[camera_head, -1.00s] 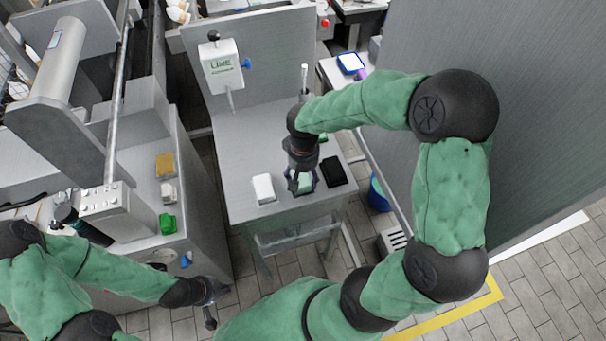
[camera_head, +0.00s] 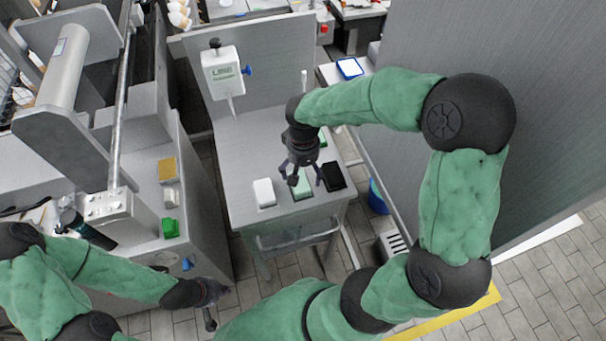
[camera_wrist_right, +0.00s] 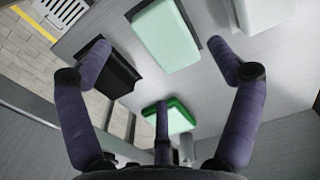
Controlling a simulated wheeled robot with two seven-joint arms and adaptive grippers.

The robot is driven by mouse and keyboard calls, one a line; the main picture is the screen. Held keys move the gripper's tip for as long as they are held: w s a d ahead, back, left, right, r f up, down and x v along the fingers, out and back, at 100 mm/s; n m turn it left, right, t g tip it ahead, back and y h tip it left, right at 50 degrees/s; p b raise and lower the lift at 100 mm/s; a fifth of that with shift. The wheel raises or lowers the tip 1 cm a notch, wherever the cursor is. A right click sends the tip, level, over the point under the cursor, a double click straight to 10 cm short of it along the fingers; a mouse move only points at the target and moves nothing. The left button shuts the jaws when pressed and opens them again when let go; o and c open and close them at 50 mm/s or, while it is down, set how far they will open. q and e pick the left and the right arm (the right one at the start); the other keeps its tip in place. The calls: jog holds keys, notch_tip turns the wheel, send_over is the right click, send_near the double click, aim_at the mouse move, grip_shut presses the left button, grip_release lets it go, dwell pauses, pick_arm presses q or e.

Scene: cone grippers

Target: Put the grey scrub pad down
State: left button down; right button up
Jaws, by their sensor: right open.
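No plainly grey pad shows; a pale grey-green pad (camera_head: 302,187) lies flat on the metal table (camera_head: 245,150). It also shows in the right wrist view (camera_wrist_right: 166,36). My right gripper (camera_head: 304,178) is open and empty just above this pad, with its fingers spread and partly covering it in the head view. The white pad (camera_head: 264,193) lies to the left and the black pad (camera_head: 333,176) to the right. My left gripper (camera_head: 209,303) is low at the left, away from the table; its jaws are too small to read.
A bright green pad (camera_wrist_right: 178,117) lies behind, partly hidden in the head view. A white dispenser (camera_head: 223,70) stands at the table's back left. The left counter holds a yellow sponge (camera_head: 167,169) and a green block (camera_head: 170,228).

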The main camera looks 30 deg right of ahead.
aim_at(303, 180)
notch_tip(303, 180, up, 7)
jog(key=p, duration=0.2)
jog(key=shift+f, duration=0.1)
dwell(0.5)
